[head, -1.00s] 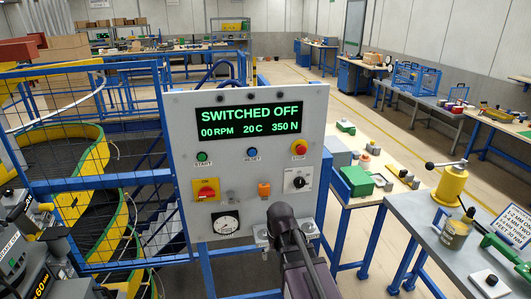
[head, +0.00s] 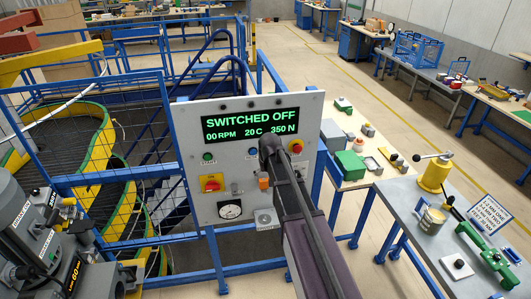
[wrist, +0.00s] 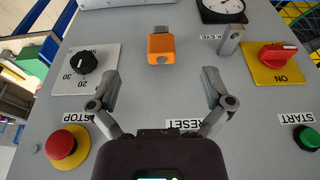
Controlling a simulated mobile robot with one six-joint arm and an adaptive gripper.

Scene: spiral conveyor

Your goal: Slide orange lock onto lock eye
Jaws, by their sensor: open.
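The orange lock (wrist: 161,48) hangs or sits on the grey control panel, a grey metal part showing at its far edge in the wrist view. It also shows in the head view (head: 263,181), just below my gripper's end. The grey metal lock eye (wrist: 231,40) stands out from the panel to the right of the lock in the wrist view, beside a partly hidden label. My gripper (wrist: 160,77) is open and empty, its two fingers spread short of the lock, which lies apart from them and between their lines. In the head view, my arm hides the fingertips.
The red-and-yellow switch (wrist: 279,55) is close to the lock eye. A black dial (wrist: 84,62), red stop button (wrist: 68,146), green start button (wrist: 307,137) and round gauge (wrist: 222,8) also surround the lock. Blue railings (head: 120,177) stand left of the panel.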

